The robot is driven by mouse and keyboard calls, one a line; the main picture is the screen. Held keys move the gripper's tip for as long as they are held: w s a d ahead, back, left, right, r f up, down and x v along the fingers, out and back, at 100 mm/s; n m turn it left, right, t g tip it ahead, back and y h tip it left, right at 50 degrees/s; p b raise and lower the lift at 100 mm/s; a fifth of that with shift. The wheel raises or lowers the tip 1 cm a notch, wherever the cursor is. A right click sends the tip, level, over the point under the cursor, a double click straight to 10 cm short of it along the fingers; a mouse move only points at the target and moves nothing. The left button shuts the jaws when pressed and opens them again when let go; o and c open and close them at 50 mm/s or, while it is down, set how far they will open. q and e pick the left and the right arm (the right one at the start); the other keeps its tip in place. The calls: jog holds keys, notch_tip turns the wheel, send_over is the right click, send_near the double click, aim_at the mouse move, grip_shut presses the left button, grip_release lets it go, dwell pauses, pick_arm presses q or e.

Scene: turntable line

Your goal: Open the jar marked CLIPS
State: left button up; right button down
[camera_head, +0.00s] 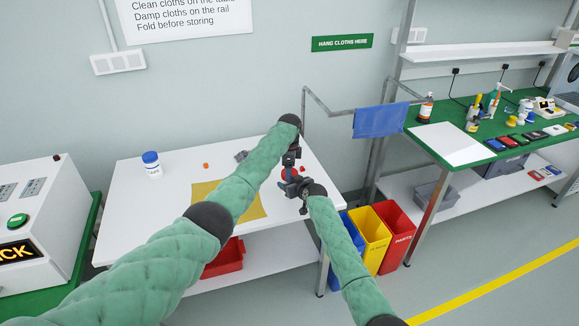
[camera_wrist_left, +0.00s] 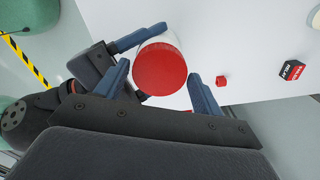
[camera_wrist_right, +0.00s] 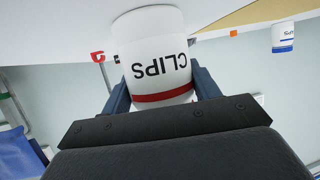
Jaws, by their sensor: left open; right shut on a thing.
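The jar marked CLIPS (camera_wrist_right: 155,60) is white with a red band and appears upside down in the right wrist view. My right gripper (camera_wrist_right: 162,88) is shut on its body, one finger on each side. In the left wrist view its round red lid (camera_wrist_left: 160,68) is seen from above. My left gripper (camera_wrist_left: 158,72) is open, with its fingertips on either side of the lid; I cannot tell if they touch it. In the head view both grippers meet over the right part of the white table (camera_head: 130,215), largely hiding the jar. I cannot tell if the jar touches the table.
A white jar with a blue lid (camera_head: 152,164) stands at the table's left. A yellow cloth (camera_head: 247,208) lies mid-table, near a small orange piece (camera_head: 206,165). A red block (camera_wrist_left: 221,81) and a black-and-red box (camera_wrist_left: 292,70) lie near the jar. Coloured bins (camera_head: 372,236) stand right of the table.

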pick_arm(q)
jog(key=c, duration=0.8)
jog(key=o, duration=1.1)
jog(key=shift+c, duration=0.2)
jog(key=shift+r, duration=0.1)
